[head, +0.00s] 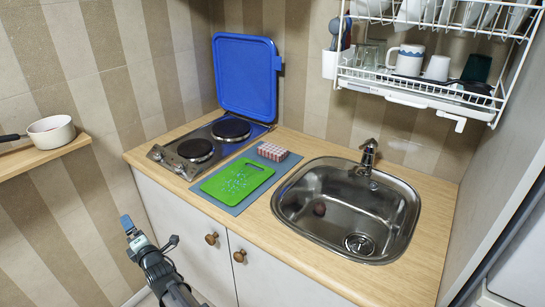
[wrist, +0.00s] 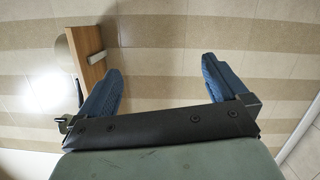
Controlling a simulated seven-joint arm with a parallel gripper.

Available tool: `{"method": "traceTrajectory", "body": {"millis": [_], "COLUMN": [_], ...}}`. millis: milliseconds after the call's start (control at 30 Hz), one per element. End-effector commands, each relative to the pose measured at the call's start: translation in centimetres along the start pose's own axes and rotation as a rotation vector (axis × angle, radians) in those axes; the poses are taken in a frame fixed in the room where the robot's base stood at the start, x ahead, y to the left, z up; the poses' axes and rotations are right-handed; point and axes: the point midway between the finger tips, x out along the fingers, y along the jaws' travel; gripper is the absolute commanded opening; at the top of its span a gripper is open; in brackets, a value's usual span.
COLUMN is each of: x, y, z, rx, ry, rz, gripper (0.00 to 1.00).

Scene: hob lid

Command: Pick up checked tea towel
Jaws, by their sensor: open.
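The checked tea towel (head: 272,152), red and white and folded into a small block, lies at the back right of a blue-grey mat (head: 229,208) on the wooden counter. It sits just behind a green cutting board (head: 238,181). My gripper (head: 127,224) is at the lower left in the head view, in front of the cabinet and well away from the towel. In the wrist view my gripper (wrist: 166,85) has its two blue fingers wide apart with nothing between them. The towel is not in the wrist view.
A two-plate hob (head: 172,159) with a raised blue lid (head: 245,77) stands left of the towel. A steel sink (head: 337,201) with a tap (head: 368,157) is to the right. A dish rack (head: 429,90) hangs above. A pot (head: 51,133) stands on a left shelf (head: 25,160).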

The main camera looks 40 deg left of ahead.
Motion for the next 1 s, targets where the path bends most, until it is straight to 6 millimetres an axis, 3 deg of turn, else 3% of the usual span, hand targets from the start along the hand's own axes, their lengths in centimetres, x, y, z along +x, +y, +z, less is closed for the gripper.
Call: {"method": "traceTrajectory", "body": {"millis": [33,200,300,500,733,867,1000], "x": [0.1,-0.1,-0.3,-0.3,1.4,3.4,5.6], "y": [3.1,11.2,14.9,19.7,22.4,21.4,18.9], "z": [0.9,4.2,6.3,10.2,16.2,20.6,25.7], "rx": [0.017,0.082,0.119,0.184,0.277,0.350,0.440], "ry": [-0.011,-0.029,-0.035,-0.047,-0.095,-0.150,-0.223], "rz": [0.050,0.170,0.213,0.246,0.184,0.075,-0.078], "gripper": [1.00,1.00,1.00,1.00,1.00,1.00,1.00]}}
